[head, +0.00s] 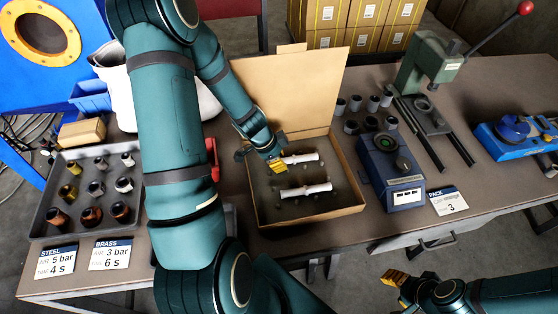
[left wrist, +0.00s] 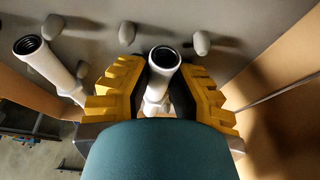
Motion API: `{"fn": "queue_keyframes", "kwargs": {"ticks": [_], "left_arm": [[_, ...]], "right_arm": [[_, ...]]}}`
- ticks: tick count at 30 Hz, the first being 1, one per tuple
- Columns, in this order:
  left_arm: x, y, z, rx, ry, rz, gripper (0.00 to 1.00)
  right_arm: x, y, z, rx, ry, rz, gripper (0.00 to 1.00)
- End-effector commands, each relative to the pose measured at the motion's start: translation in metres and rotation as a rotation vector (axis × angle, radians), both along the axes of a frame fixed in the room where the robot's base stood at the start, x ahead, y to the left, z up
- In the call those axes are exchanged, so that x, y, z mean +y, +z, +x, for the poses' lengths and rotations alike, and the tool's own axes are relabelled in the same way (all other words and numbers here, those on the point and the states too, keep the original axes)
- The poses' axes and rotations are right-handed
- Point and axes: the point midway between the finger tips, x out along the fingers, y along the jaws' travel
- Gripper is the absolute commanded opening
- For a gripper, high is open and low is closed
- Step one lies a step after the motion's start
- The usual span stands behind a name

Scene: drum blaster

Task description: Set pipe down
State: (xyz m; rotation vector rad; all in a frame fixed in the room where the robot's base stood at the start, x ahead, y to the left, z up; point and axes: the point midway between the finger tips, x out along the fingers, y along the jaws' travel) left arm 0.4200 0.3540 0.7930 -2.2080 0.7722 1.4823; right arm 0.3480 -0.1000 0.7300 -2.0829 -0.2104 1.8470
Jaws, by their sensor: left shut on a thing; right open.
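My left gripper (head: 277,164) is shut on a white pipe (head: 302,159) inside the open cardboard box (head: 310,218). In the left wrist view the yellow finger pads (left wrist: 160,95) close on both sides of this pipe (left wrist: 164,58), whose dark hollow end faces the camera. A second white pipe (head: 305,190) lies in the box, nearer its front; it also shows in the left wrist view (left wrist: 48,65). I cannot tell whether the held pipe touches the box floor. My right gripper (head: 393,279) is open and empty, off the table's front edge.
Small grey pegs (left wrist: 127,32) stick up from the box floor. The raised lid (head: 295,90) stands behind. A blue device (head: 390,170) and a green press (head: 430,65) stand right; a tray (head: 45,215) of fittings is left.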

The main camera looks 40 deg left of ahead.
Motion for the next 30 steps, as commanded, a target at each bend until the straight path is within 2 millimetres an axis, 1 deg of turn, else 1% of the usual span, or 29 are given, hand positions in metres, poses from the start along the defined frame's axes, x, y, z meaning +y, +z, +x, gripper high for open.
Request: {"fn": "queue_keyframes", "kwargs": {"ticks": [4,13,14,15,25,29,30], "left_arm": [[0.000,0.000,0.001,-0.001,-0.001,0.001,0.00],[0.000,-0.006,0.001,0.000,-0.001,0.000,0.00],[0.000,-0.006,0.000,0.000,-0.001,0.000,0.31],[0.000,-0.006,0.000,0.000,0.000,0.000,0.45],[0.000,-0.004,0.000,0.000,-0.001,0.000,0.46],[0.000,0.003,0.000,0.000,-0.001,0.000,0.46],[0.001,0.008,0.000,-0.003,0.000,0.002,0.46]], "right_arm": [[0.000,0.000,0.000,0.000,0.000,0.000,0.47],[0.000,-0.009,0.002,-0.004,0.000,-0.001,0.47],[0.000,-0.008,0.002,-0.004,0.000,-0.001,0.47],[0.000,-0.008,0.002,-0.004,0.000,-0.001,0.47],[0.000,-0.006,0.001,-0.004,0.000,-0.001,0.47],[0.000,0.003,0.000,0.000,0.000,0.000,0.47],[0.000,0.005,0.000,0.001,0.000,0.000,0.47]]}}
